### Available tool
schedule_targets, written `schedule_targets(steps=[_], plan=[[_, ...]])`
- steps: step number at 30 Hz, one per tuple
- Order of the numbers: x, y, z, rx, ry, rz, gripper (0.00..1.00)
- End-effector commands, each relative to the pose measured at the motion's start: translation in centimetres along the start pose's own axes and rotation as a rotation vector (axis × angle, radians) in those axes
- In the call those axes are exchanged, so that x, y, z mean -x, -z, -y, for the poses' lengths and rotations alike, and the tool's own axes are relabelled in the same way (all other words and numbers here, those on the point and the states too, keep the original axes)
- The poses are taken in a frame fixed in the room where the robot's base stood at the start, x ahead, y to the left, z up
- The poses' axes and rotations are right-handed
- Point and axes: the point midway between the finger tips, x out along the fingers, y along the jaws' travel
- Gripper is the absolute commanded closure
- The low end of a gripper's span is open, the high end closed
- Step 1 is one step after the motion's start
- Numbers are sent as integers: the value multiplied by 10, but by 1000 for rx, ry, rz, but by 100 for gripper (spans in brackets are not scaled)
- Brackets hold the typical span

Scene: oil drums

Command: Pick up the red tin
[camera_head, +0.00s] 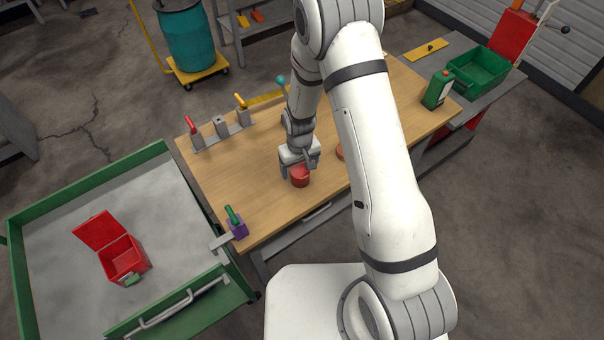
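The red tin (300,178) is a small round tin on the wooden workbench (262,205), left of the bench's middle. My gripper (299,170) points down at it, with one finger on each side of its upper part. The gap between the fingers and the tin is too small to tell whether they touch it. The tin seems to be at the bench top. Part of its top is hidden by my gripper.
A reddish round thing (340,152) is partly hidden behind my arm. A green can (438,90) stands right. A green-rimmed cart (88,187) holds an open red box (122,258).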

Motion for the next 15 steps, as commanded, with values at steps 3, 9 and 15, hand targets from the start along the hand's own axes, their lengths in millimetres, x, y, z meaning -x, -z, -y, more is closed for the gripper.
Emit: schedule_targets(steps=[3,9,15], plan=[[0,0,0,0,0,0,30],[0,0,0,0,0,0,46],[0,0,0,0,0,0,62]])
